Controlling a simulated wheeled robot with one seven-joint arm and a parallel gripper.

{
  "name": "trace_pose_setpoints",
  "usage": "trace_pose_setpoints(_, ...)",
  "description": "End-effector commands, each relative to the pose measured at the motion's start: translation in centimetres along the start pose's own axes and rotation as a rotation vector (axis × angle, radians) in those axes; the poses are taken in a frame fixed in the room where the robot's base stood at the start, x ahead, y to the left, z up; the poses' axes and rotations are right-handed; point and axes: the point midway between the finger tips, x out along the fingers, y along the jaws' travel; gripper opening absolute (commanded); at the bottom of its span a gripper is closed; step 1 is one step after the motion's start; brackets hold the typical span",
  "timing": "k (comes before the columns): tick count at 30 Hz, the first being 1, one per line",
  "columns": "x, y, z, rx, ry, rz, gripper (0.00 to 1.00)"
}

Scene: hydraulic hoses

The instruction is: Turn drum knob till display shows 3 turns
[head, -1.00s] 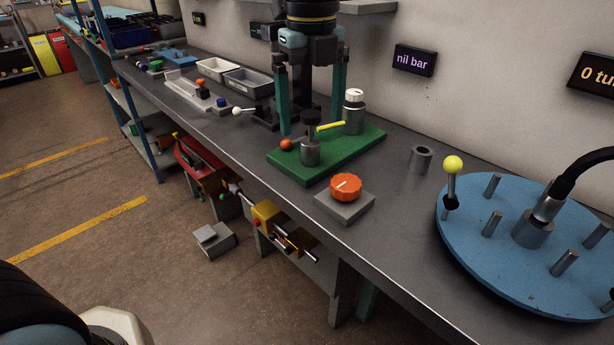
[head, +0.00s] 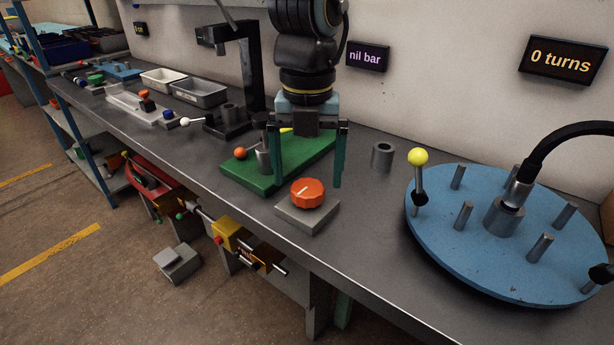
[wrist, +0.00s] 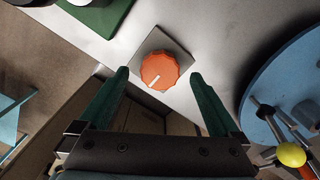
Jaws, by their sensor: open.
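The display (head: 562,60) on the wall at the right reads "0 turns". The blue drum (head: 440,255) is a round plate with upright metal pegs on the right of the bench. A yellow ball knob (head: 418,157) tops a lever at its left rim; it also shows in the wrist view (wrist: 291,155). My gripper (head: 308,183) is open and empty, pointing down by an orange dial (head: 307,194) on a grey base. In the wrist view the dial (wrist: 160,71) appears between my fingertips; I cannot tell the height gap. The yellow knob is to the right of my gripper.
A green board (head: 235,178) with metal fittings lies left of my gripper. A grey hollow cylinder (head: 382,156) stands between my gripper and the drum. A black hose (head: 560,140) arches to the drum's centre. The bench front right of the dial is clear.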

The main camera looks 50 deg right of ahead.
Motion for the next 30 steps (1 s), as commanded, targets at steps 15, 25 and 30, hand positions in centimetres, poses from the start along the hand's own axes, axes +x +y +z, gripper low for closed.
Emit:
trace_pose_setpoints(15,1.7,0.0,0.0,-0.001,-0.001,0.0,0.96)
trace_pose_setpoints(25,1.7,0.0,0.0,-0.001,-0.001,0.0,0.59)
trace_pose_setpoints(30,1.6,0.0,0.0,-0.001,-0.001,0.0,0.4)
